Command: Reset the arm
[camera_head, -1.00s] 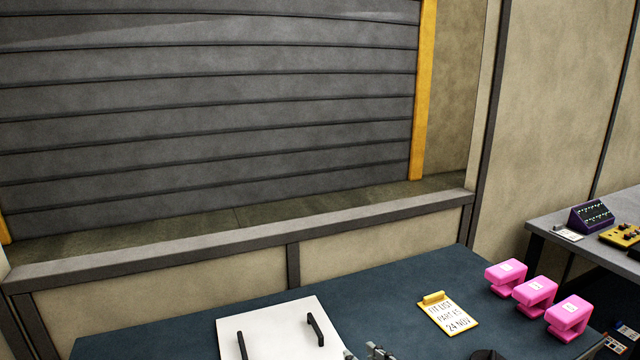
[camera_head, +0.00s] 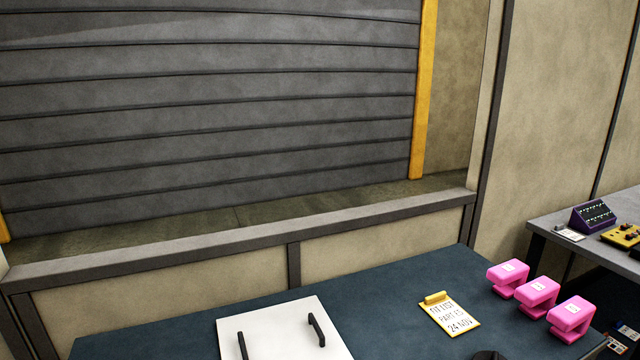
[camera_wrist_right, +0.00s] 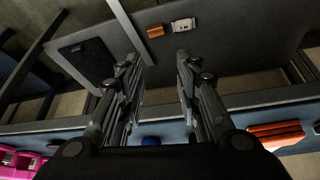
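My right gripper (camera_wrist_right: 158,75) shows in the right wrist view with its two fingers apart and nothing between them. In the head view a gripper tip was at the bottom edge a second ago and is out of the picture now. A dark rounded piece, which may be part of my arm, just shows at the bottom edge there. My left gripper is in neither view.
The dark blue table (camera_head: 390,285) carries a white panel (camera_head: 275,330) with two black handles, a yellow clipboard (camera_head: 449,315) and three pink clamp-like blocks (camera_head: 537,293). A grey side table (camera_head: 560,228) with a purple device (camera_head: 593,216) stands at right. A grey shutter (camera_head: 210,110) is behind.

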